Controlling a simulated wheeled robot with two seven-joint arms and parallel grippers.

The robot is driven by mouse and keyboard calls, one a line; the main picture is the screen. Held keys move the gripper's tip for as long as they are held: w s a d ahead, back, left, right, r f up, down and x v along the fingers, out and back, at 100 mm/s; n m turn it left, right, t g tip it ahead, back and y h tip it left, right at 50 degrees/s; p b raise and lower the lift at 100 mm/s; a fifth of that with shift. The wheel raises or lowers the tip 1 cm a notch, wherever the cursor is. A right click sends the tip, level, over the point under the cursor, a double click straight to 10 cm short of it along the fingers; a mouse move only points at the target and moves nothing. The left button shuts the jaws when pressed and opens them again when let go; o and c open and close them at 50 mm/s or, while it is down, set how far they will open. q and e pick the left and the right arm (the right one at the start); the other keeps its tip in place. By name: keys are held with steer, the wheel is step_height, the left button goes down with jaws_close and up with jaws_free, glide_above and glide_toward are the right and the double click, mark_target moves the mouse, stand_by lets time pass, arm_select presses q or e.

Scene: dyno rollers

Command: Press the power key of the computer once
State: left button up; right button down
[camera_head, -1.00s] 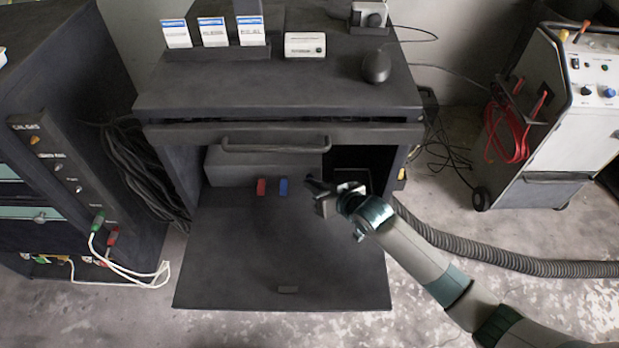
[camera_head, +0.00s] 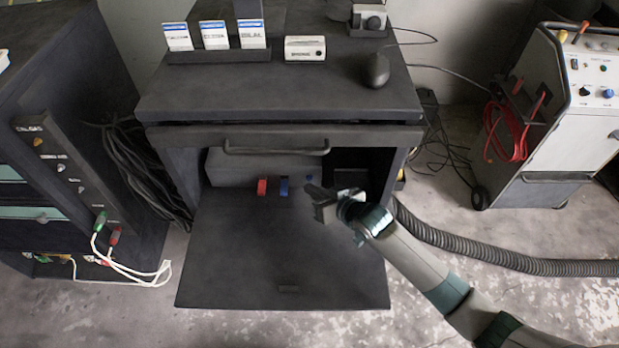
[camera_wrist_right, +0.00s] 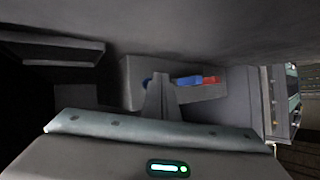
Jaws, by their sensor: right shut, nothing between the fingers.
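The computer is a dark grey box (camera_head: 235,168) inside the open cabinet under the drawer handle. A red plug (camera_head: 262,187) and a blue plug (camera_head: 284,186) stick out of its front. A small bluish round spot (camera_head: 309,178), seemingly the power key, sits right of the blue plug. My right gripper (camera_head: 309,189) is shut and empty, just in front of and below that spot, apparently apart from it. In the right wrist view, my shut fingers (camera_wrist_right: 159,84) point at the box (camera_wrist_right: 200,94) and partly cover a blue spot (camera_wrist_right: 147,82). My left gripper is out of view.
The lowered flap (camera_head: 250,250) lies clear below the computer. The cabinet's top (camera_head: 270,95) overhangs it. A dark opening lies right of the box. A corrugated hose (camera_head: 500,260) runs on the floor at right, by a white wheeled unit (camera_head: 570,130).

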steer(key=shift+s, duration=0.1)
steer(key=shift+s+p, duration=1.65)
steer(key=shift+s, duration=0.75)
